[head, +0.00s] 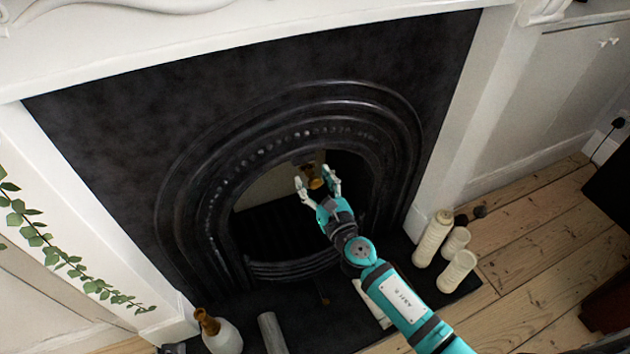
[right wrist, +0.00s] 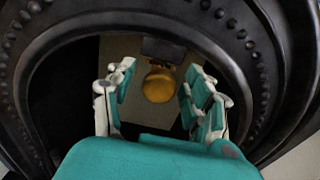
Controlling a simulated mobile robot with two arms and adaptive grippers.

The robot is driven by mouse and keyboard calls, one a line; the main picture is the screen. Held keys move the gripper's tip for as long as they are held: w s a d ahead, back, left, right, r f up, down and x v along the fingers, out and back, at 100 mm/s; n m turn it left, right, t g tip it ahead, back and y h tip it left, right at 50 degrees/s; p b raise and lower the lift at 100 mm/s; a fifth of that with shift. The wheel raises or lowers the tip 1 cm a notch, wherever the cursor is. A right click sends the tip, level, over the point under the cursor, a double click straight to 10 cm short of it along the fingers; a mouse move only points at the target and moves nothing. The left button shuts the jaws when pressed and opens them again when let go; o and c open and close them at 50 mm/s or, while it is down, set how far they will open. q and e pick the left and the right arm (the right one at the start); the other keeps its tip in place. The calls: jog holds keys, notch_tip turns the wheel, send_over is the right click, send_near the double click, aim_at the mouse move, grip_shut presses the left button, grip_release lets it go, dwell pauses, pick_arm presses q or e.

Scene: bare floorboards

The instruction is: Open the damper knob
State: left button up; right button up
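The damper knob (head: 314,182) is a brass-coloured round knob inside the arched opening of the black fireplace (head: 95,120). It also shows in the right wrist view (right wrist: 158,86), below a dark bracket (right wrist: 162,50). My right gripper (head: 317,180) reaches into the opening from the lower right. Its fingers are spread open, one on each side of the knob. In the right wrist view (right wrist: 158,90) gaps show between the knob and both fingers, so I see no contact. My left gripper is not in view.
White jars (head: 433,238) stand on the hearth to the right of my arm. A white vase with a brown neck (head: 222,335) and a grey cylinder (head: 271,333) are at the lower left. The metal arch (right wrist: 245,45) surrounds my right gripper closely. Floorboards (head: 530,260) are clear at right.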

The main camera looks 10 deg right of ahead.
grip_shut()
jog(key=shift+s, duration=0.25)
jog(key=shift+o, duration=0.2)
grip_release()
jog(key=s+d, duration=0.2)
jog(key=s, duration=0.9)
jog(key=shift+s+d, duration=0.2)
jog(key=shift+s, duration=0.2)
